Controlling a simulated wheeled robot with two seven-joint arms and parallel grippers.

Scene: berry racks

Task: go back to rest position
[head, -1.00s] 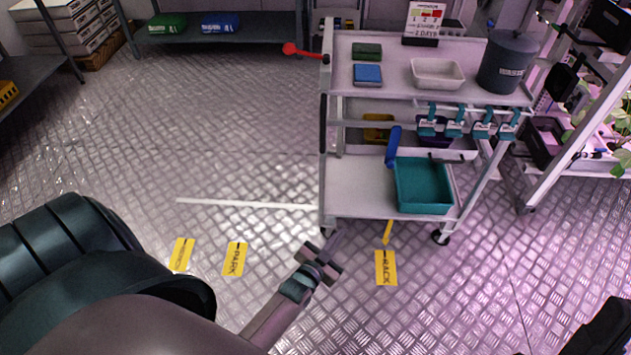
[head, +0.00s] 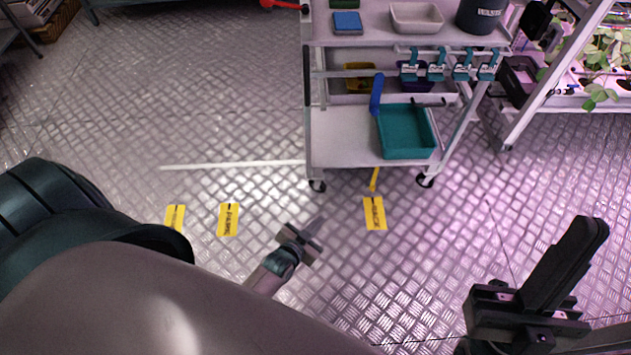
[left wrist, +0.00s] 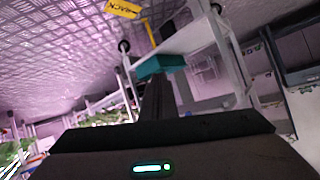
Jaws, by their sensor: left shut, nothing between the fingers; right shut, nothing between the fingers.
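My left gripper (head: 316,226) is over the bare floor in front of the cart, at the end of my arm from the left. It is shut and empty. Its dark fingers also show in the left wrist view (left wrist: 157,98), closed together, with the cart's teal tray (left wrist: 160,66) beyond them. My right gripper (head: 594,225) is at the lower right in the head view, its black fingers pressed together with nothing between them. It is apart from the cart and the rack.
A grey cart (head: 340,137) stands ahead, with a teal tray (head: 407,155) on its lower shelf and a white tray (head: 416,27) on top. A plant rack (head: 525,115) is at the right. Yellow floor labels (head: 228,220) lie on the open metal floor.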

